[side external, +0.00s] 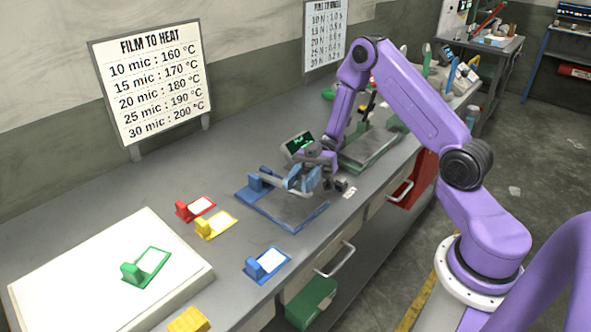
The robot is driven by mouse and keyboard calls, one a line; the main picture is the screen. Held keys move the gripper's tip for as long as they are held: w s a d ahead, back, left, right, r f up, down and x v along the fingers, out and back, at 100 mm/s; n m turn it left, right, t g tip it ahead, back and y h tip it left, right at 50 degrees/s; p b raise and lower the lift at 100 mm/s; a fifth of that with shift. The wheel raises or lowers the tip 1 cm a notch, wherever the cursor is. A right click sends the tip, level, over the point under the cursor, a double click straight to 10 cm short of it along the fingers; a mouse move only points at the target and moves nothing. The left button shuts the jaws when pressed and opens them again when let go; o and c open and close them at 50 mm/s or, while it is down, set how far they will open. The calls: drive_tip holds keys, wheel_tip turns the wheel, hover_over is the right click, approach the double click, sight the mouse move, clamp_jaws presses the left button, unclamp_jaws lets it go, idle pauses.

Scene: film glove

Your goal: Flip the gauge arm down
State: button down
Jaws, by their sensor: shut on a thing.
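The gauge (312,218) is a flat station on the bench, with a blue-edged base, a grey plate and a blue block at its back left. Its gauge arm (285,186), a blue and grey bar, reaches from that block toward the right, above the plate. My gripper (314,177) is at the right end of this arm, over the back right part of the station. It is shut on the gauge arm. The fingertips are small and partly hidden here, so the exact contact is hard to see.
Red (196,208), yellow (215,225) and blue (267,264) tagged holders lie left and in front of the station. A green one (147,266) sits on a white slab (60,268).

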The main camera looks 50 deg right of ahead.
drive_tip(key=shift+s+f+n, duration=0.15)
drive_tip(key=shift+f+n, duration=0.15)
drive_tip(key=shift+f, duration=0.05)
drive_tip(key=shift+d, duration=0.1)
drive_tip(key=c, duration=0.9)
unclamp_jaws()
drive_tip(key=shift+o, duration=0.2)
drive_tip(key=shift+r, duration=0.1)
drive_tip(key=shift+r, duration=0.3)
drive_tip(key=s+d+r, duration=0.2)
drive_tip(key=s+r, duration=1)
drive_tip(key=s, duration=0.2)
